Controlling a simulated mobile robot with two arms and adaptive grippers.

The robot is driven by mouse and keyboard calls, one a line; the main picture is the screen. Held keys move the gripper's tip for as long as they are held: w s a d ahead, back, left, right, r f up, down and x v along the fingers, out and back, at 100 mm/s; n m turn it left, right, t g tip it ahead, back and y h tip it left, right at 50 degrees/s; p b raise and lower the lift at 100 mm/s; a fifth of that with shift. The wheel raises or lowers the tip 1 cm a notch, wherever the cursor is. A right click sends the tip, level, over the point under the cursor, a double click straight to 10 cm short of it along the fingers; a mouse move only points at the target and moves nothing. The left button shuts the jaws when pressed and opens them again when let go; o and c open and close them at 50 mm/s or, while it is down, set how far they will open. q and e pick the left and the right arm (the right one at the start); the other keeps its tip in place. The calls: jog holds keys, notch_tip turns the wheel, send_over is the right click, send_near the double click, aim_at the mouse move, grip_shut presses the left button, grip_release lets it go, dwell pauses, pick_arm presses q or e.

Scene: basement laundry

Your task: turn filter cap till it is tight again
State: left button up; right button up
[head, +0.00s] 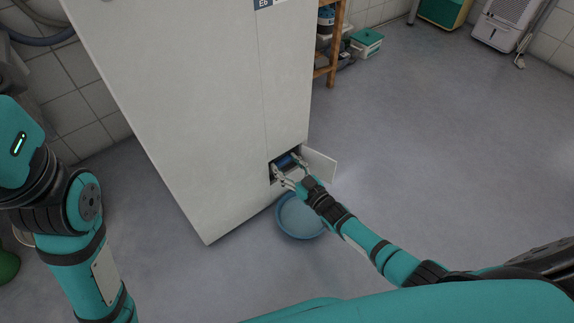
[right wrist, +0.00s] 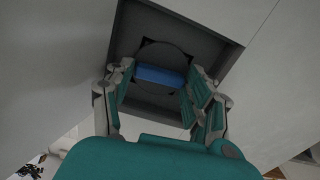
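The filter cap (right wrist: 148,53) is a dark round disc with a blue grip bar (right wrist: 160,76) across it. It sits in a dark square recess low in the white machine (head: 215,110). In the head view the blue bar (head: 286,161) shows small inside the opening. My right gripper (head: 290,172) reaches into the opening. In the right wrist view its fingers (right wrist: 160,82) are spread, one near each end of the bar. I cannot tell whether they touch it. The bar lies about level in that view. My left gripper is out of view; only part of that arm shows.
A small white flap (head: 320,166) stands open to the right of the recess. A blue basin (head: 298,218) is on the floor under the opening, below my right forearm. A wooden shelf (head: 333,45) with boxes stands behind. The floor to the right is clear.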

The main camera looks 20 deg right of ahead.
jog(key=shift+o, duration=0.4)
jog(key=shift+s, duration=0.15)
jog(key=v, duration=1.1)
jog(key=shift+s+d, duration=0.15)
jog(key=shift+s, duration=0.25)
